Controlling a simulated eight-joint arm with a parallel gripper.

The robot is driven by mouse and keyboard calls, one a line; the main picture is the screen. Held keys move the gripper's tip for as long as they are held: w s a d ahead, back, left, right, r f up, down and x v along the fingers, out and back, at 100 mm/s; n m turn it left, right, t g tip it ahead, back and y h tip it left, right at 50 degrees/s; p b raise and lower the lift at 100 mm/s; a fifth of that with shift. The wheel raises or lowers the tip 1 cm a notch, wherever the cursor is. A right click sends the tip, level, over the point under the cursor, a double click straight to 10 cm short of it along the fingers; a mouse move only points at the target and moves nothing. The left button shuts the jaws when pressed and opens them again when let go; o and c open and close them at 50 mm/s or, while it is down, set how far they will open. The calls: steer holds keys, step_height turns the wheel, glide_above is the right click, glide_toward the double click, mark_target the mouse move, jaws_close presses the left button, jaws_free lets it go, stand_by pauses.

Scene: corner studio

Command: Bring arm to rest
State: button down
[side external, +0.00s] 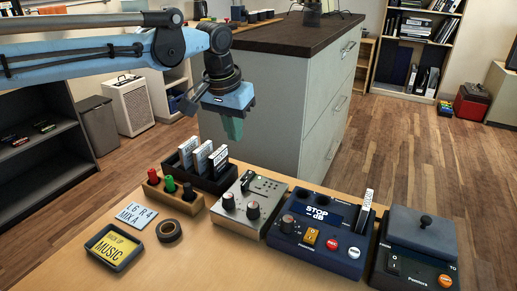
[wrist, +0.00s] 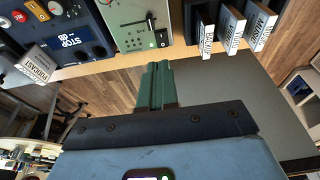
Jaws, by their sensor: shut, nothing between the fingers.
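My gripper (side external: 232,130) hangs from my blue arm above the back edge of the table, pointing down. Its green fingers are together with nothing between them. In the wrist view the gripper's fingertips (wrist: 158,68) show side by side, near the edge of the grey-green panel. In the side view the gripper is apart from the table and everything on it.
On the wooden table (side external: 60,262) stand a black rack (side external: 217,186) with several labelled cards, a grey panel (side external: 233,218), a blue STOP console (side external: 345,246), a dark lidded box (side external: 432,268), a tape roll (side external: 169,230) and a MUSIC tray (side external: 98,262). A grey cabinet (side external: 290,95) stands behind.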

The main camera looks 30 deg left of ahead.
steer(key=s+a+f+t, duration=0.2)
steer(key=s+a, duration=0.4)
steer(key=s, duration=0.3)
steer(key=s+a+f+t, duration=0.2)
steer(key=s+a+f, duration=0.1)
steer(key=s+a, duration=0.4)
steer(key=shift+s, duration=1.8)
